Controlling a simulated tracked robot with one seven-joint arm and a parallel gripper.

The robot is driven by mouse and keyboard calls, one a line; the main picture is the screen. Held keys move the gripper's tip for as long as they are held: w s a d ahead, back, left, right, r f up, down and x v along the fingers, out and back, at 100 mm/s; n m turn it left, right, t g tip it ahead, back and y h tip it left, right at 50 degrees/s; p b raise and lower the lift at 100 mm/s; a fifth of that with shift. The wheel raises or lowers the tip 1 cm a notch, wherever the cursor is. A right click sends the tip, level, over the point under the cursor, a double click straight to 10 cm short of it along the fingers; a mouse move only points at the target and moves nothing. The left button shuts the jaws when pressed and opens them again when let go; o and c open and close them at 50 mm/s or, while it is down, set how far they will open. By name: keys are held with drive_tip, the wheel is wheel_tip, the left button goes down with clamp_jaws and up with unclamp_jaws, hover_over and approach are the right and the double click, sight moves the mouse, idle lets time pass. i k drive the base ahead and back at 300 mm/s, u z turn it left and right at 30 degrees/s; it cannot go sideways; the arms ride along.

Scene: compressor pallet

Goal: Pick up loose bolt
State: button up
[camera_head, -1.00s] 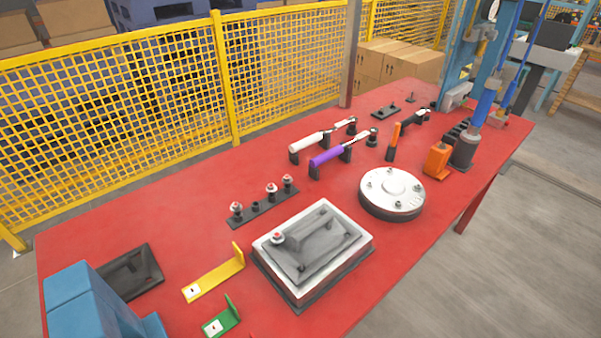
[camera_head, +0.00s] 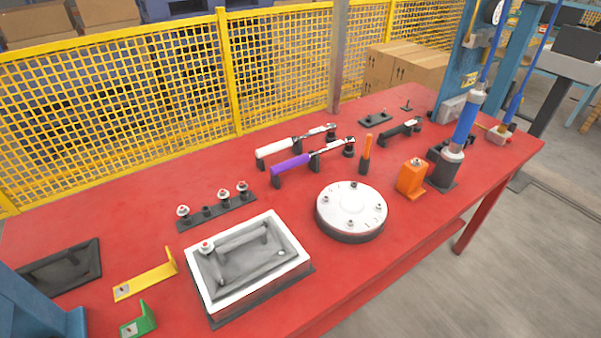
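A small bolt-like piece with a pale head and a red mark (camera_head: 206,246) sits at the far left corner inside the white-rimmed grey tray (camera_head: 298,262). A fourth post (camera_head: 206,211) on the rack has no pale head. The frames do not clearly show which bolt is loose. My gripper is not in view.
A round silver flange (camera_head: 351,205) with bolts is right of the tray. Purple-handled (camera_head: 290,164) and white-handled (camera_head: 279,146) tools rest on stands behind. An orange block (camera_head: 411,178) and blue cylinder tool (camera_head: 466,120) stand right. Yellow (camera_head: 145,278) and green (camera_head: 139,322) brackets lie left.

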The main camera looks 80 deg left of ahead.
sight(223, 194)
drive_tip(key=z, duration=0.2)
drive_tip(key=i, duration=0.8)
drive_tip(key=u, duration=1.95)
drive_tip(key=i, duration=0.1)
drive_tip(key=u, duration=2.1)
drive_tip(key=i, duration=0.95)
drive_tip(key=z, duration=0.2)
drive_tip(key=k, duration=0.4)
drive_tip(key=u, duration=0.05)
